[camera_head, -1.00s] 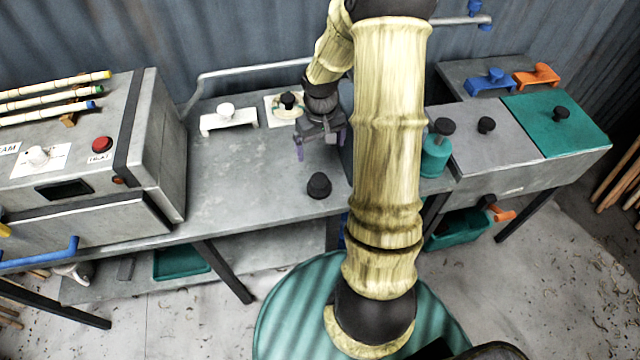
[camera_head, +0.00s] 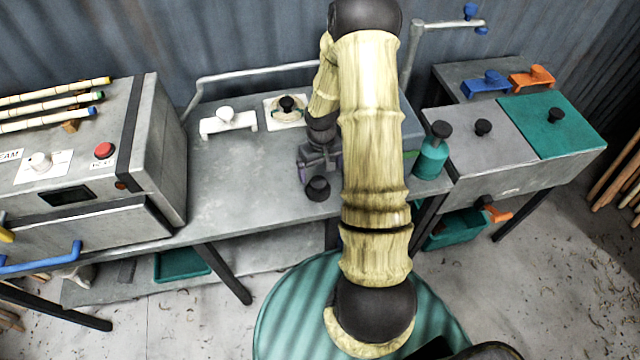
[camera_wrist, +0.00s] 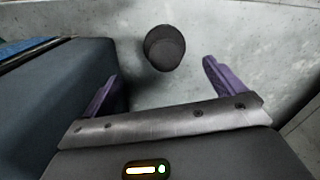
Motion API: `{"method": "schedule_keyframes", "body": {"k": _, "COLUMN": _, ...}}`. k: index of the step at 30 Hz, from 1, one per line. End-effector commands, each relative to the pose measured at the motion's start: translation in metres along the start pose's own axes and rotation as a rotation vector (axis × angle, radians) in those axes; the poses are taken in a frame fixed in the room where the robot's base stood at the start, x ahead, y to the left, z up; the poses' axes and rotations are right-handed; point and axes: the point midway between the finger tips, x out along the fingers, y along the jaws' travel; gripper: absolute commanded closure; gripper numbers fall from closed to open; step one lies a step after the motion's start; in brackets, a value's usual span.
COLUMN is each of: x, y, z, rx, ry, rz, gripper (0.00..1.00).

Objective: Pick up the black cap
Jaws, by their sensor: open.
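A black cap (camera_head: 318,188) stands on the grey bench near its front edge. In the wrist view the cap (camera_wrist: 164,48) is beyond the fingertips, between the lines of the two purple fingers. My gripper (camera_head: 318,166) is just behind the cap in the head view, low over the bench. In the wrist view my gripper (camera_wrist: 160,80) is open and empty. The fingertips are mostly hidden in the head view. A teal bottle (camera_head: 431,158) with a black top stands to the right of my arm.
A dark blue-grey block (camera_wrist: 60,110) is close beside the left finger in the wrist view. A white bracket (camera_head: 229,121) and a white plate (camera_head: 272,124) with a black knob are at the bench's back. The bench left of the cap is clear.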

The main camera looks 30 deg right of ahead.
Motion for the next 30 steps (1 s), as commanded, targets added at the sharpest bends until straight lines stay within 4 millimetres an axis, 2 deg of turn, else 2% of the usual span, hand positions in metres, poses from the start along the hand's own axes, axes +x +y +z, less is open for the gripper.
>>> {"method": "schedule_keyframes", "body": {"k": 6, "x": 0.029, "y": -0.005, "z": -0.001, "rx": -0.011, "ry": -0.002, "rz": -0.001, "gripper": 0.05}}
{"method": "schedule_keyframes", "body": {"k": 9, "x": 0.036, "y": -0.003, "z": -0.001, "rx": -0.008, "ry": 0.0, "rz": 0.0, "gripper": 0.05}}
{"method": "schedule_keyframes", "body": {"k": 23, "x": 0.042, "y": 0.001, "z": 0.001, "rx": 0.003, "ry": -0.001, "rz": 0.0, "gripper": 0.05}}
{"method": "schedule_keyframes", "body": {"k": 30, "x": 0.064, "y": -0.003, "z": 0.002, "rx": 0.001, "ry": -0.003, "rz": -0.001, "gripper": 0.05}}
